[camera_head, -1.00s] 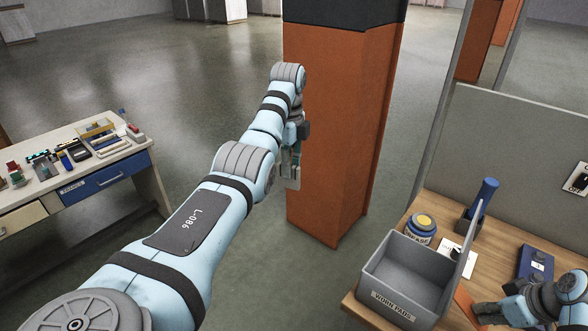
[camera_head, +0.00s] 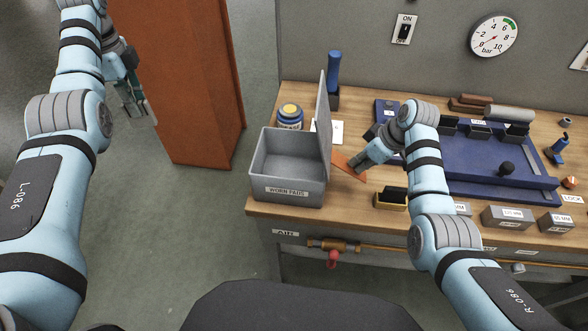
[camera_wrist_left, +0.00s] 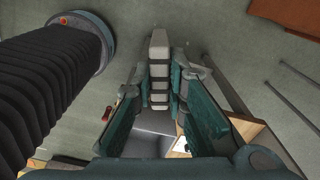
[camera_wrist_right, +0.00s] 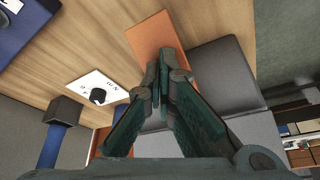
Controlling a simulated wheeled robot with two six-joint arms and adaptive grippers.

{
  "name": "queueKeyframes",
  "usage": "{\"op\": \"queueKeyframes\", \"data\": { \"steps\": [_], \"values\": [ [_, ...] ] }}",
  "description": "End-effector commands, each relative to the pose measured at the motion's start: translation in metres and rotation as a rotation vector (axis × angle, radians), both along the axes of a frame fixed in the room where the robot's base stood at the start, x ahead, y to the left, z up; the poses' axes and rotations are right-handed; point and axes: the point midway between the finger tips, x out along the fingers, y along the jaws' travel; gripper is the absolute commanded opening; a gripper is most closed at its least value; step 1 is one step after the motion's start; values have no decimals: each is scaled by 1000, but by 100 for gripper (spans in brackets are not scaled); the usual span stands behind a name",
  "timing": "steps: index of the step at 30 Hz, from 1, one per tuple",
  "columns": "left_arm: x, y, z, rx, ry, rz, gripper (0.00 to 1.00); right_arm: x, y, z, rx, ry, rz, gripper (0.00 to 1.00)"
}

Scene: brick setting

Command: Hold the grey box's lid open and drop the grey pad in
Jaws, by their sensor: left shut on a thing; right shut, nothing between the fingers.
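The grey box (camera_head: 258,187), labelled WORN PADS, stands at the left end of the bench. Its lid (camera_head: 325,115) stands upright along the box's right side, and the box looks empty. My left gripper (camera_head: 137,103) is shut on the grey pad (camera_wrist_left: 159,45), out over the floor to the left of the bench; the pad is small in the head view (camera_head: 150,113). My right gripper (camera_head: 355,165) is shut and empty, low on the right of the lid, over an orange mat (camera_head: 344,168). Whether it touches the lid is unclear.
An orange pillar (camera_head: 195,80) stands just right of my left gripper. A blue-and-yellow jar (camera_head: 290,117) and a blue-handled tool (camera_head: 333,75) stand behind the box. A blue fixture (camera_head: 480,175) and several grey blocks fill the bench's right side.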

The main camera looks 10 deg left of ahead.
Motion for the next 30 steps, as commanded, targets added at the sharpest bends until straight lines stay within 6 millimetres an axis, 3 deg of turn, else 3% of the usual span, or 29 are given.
{"op": "queueKeyframes", "data": {
  "steps": [7,11,14,19,24,30],
  "values": [
    [2,-3,2,0,-1,-6,0,0,0,0,1,0,0,0],
    [14,-29,5,-2,-2,-56,0,0,0,0,1,0,0,0],
    [27,-67,6,-1,-1,-126,0,0,1,0,1,0,0,0],
    [47,-164,6,-2,-1,-245,0,0,0,0,1,0,0,0],
    [51,-254,3,0,0,-271,0,0,0,0,0,1,0,0],
    [46,-312,-2,1,-1,-227,0,0,0,0,0,1,0,0]
  ]
}}
